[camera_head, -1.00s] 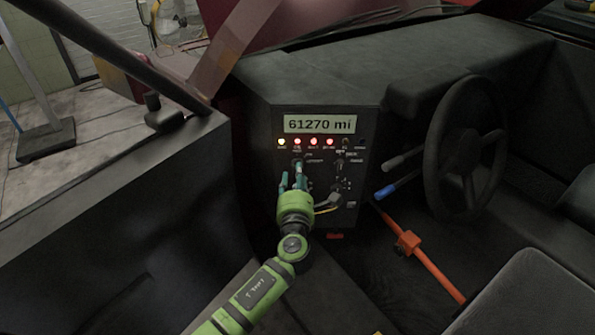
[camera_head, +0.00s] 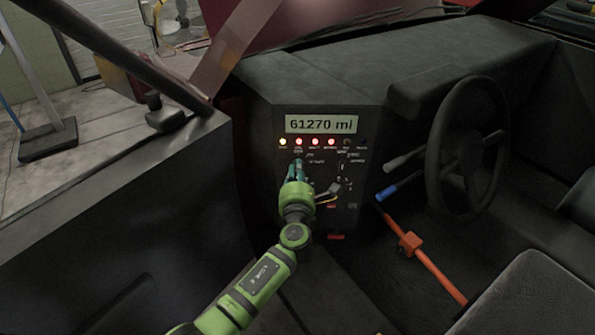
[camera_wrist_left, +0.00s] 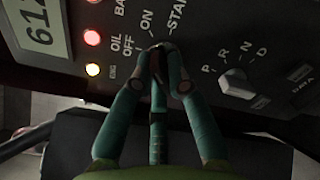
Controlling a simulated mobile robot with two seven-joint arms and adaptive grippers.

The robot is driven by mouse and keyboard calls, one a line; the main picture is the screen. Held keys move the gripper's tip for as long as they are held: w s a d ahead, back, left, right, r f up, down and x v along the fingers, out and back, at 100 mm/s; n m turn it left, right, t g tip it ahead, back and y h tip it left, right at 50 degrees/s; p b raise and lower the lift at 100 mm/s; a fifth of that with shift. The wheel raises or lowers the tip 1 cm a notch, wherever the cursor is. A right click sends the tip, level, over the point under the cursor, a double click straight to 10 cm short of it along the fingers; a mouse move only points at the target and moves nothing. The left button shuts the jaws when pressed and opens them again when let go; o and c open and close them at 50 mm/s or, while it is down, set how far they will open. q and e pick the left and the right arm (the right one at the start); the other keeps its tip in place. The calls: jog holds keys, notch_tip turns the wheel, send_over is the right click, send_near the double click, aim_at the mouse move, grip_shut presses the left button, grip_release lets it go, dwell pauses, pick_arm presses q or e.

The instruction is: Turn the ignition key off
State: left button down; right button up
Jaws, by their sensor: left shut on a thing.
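The ignition switch sits on the dark dashboard panel (camera_head: 325,225), below the row of indicator lights. In the left wrist view its printed labels OFF, ON and START (camera_wrist_left: 150,25) fan around the fingertips. My left gripper (camera_head: 297,167) reaches the panel, and its teal fingers (camera_wrist_left: 160,58) are shut together at the switch. They appear to pinch the key, which is mostly hidden behind them. I cannot tell which label the key points to. My right gripper is out of view.
A gear knob marked P R N D (camera_wrist_left: 237,84) sits right of my fingers in the wrist view. The display (camera_head: 321,124) reads 61270 mi above lit yellow and red lights. The steering wheel (camera_head: 433,165), orange bar (camera_head: 437,272) and seat (camera_head: 525,300) are to the right.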

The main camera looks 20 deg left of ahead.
pick_arm(q)
jog(key=shift+n, duration=0.3)
jog(key=n, duration=0.3)
jog(key=shift+f+n, duration=0.1)
jog(key=shift+n, duration=0.2)
jog(key=shift+f+n+b, duration=0.1)
jog(key=shift+n+b, duration=0.65)
jog(key=shift+n, duration=1.55)
jog(key=c, duration=1.2)
grip_release()
jog(key=v, duration=1.2)
